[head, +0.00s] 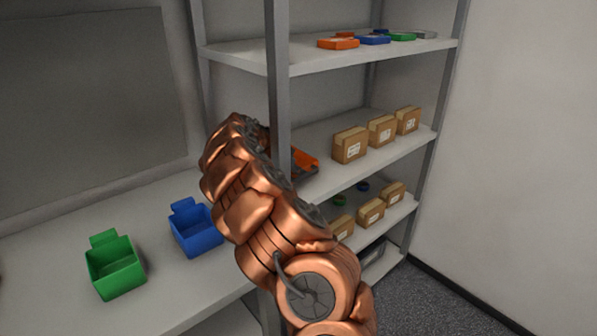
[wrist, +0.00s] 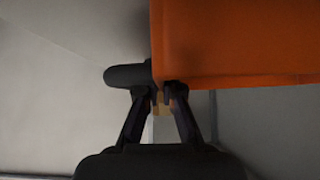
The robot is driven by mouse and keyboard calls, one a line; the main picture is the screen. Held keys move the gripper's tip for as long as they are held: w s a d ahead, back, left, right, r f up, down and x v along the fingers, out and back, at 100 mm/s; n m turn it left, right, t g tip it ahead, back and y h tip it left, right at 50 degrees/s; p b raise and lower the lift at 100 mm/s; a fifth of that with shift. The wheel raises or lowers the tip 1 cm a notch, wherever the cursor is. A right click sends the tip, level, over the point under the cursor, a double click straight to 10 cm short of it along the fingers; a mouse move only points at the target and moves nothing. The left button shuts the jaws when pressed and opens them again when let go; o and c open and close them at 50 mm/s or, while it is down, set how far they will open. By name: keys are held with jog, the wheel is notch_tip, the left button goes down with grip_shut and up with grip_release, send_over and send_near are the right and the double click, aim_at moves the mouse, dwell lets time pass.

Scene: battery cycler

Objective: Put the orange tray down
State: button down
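The orange tray (head: 305,161) shows in part behind the shelf post and my arm, at about the middle shelf. In the wrist view the tray (wrist: 240,45) fills the upper right. My gripper (wrist: 160,90) is at the tray's lower left corner. Its fingers are close together, one beside the tray's left edge and one tip hidden by the tray, and they look closed on its wall. Whether the tray touches the shelf is hidden.
The middle shelf (head: 322,183) carries several cardboard boxes (head: 350,145) to the tray's right. A grey post (head: 278,90) stands in front. The top shelf (head: 240,55) holds coloured trays. A blue bin (head: 195,232) and a green bin (head: 116,268) stand on the left bench.

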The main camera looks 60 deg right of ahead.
jog(key=shift+f, duration=0.15)
jog(key=c, duration=1.3)
grip_release()
jog(key=shift+r, duration=0.3)
jog(key=b+v, duration=0.2)
jog(key=v, duration=1)
jog(key=shift+f, duration=0.1)
